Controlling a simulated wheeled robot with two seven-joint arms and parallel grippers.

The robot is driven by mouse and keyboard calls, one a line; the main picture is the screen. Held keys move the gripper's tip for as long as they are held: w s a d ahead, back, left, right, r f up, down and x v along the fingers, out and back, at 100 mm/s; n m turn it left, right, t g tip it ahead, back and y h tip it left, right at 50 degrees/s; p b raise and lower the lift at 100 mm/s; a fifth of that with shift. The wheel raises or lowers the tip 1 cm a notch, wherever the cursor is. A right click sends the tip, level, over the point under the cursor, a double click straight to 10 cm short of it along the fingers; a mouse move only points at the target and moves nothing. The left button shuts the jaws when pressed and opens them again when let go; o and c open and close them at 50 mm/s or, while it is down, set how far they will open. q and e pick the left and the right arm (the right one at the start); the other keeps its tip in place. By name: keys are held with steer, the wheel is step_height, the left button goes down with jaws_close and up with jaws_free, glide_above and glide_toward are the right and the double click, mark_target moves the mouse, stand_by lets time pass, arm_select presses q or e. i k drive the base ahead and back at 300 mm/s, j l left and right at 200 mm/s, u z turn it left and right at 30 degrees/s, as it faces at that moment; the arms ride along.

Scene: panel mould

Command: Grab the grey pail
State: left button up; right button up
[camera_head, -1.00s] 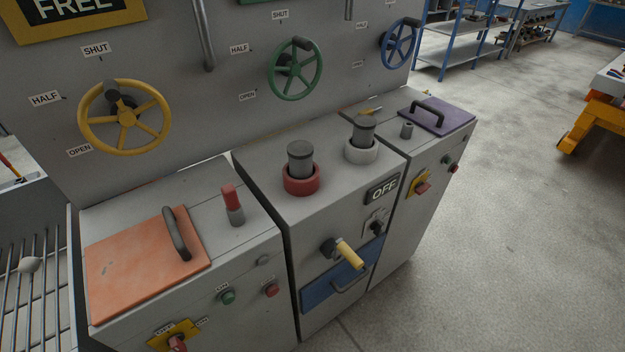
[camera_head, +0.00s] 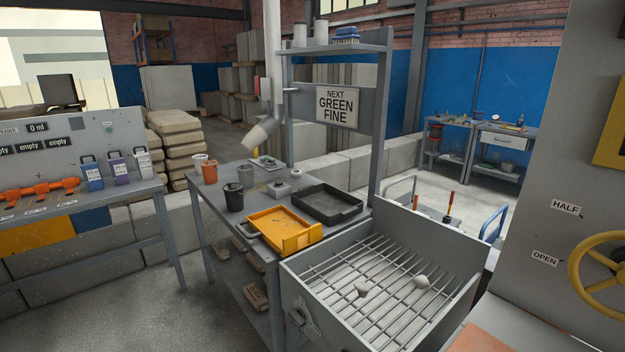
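A grey pail (camera_head: 246,175) stands upright on the grey workbench (camera_head: 222,216), left of its middle. A darker, almost black pail (camera_head: 234,198) stands in front of it, close to the bench's front left edge. An orange pail (camera_head: 209,171) stands behind and to the left. Neither of my grippers is in view.
A yellow tray (camera_head: 310,238) and a black tray (camera_head: 352,207) lie on the bench right of the pails. A chute pipe (camera_head: 262,133) hangs behind. A grated bin (camera_head: 408,325) adjoins on the right. Open floor (camera_head: 130,290) lies front left, beside another bench with bottles (camera_head: 93,173).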

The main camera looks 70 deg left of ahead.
mark_target(245, 173)
steer(key=u, duration=2.7)
steer(key=i+j+z, duration=0.05)
